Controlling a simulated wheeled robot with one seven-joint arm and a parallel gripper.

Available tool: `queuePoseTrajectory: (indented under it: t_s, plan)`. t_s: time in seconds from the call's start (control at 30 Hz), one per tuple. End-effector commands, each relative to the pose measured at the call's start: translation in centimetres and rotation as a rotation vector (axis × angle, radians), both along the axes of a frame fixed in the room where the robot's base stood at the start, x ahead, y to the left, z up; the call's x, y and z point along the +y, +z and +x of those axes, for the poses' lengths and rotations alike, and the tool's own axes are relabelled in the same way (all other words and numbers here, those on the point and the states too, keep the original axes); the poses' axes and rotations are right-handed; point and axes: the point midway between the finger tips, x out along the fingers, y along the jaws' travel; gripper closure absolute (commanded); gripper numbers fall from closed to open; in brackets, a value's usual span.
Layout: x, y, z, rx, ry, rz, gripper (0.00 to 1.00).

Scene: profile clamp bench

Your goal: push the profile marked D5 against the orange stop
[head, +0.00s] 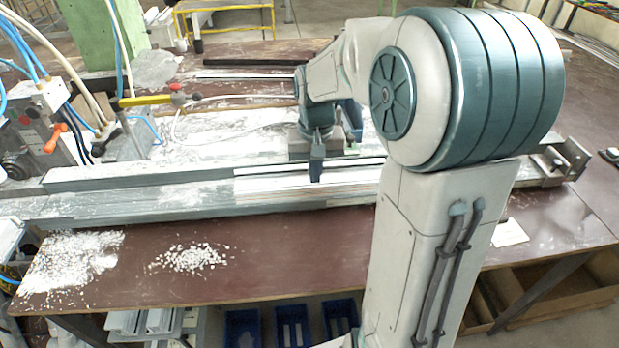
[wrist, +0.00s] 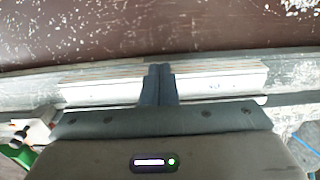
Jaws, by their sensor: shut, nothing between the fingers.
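A long white profile (head: 275,188) lies lengthwise along the grey rail of the bench; its right part is hidden behind my arm in the head view. It also shows in the wrist view (wrist: 215,83), crossing the picture on both sides of the fingers. No D5 mark is readable on it. My gripper (head: 316,177) points down at the profile, with its dark fingers (wrist: 158,72) together and empty. The fingertips overlap the profile in both views; I cannot tell whether they touch it. I cannot make out an orange stop in either view.
A metal clamp block (head: 560,160) stands at the rail's right end. A machine with hoses and an orange lever (head: 56,137) stands at the left. White chips (head: 188,258) litter the brown table (head: 290,240) in front of the rail. Dark bars lie behind.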

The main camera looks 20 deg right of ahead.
Motion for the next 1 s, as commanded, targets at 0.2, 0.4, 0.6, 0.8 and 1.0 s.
queuePoseTrajectory:
  t_s: [0.2, 0.4, 0.6, 0.8, 1.0]
  plan:
    - [0.0, -2.9, -0.1, 0.006, 0.0, 0.001, 1.0]
    - [0.0, -7.2, -0.1, 0.007, 0.0, 0.002, 1.0]
    - [-0.2, -9.7, 1.0, 0.0, -0.001, 0.002, 1.0]
    - [-0.6, -9.7, 3.0, 0.002, 0.0, 0.001, 1.0]
    - [-0.8, -9.8, 3.8, 0.0, 0.0, 0.001, 1.0]
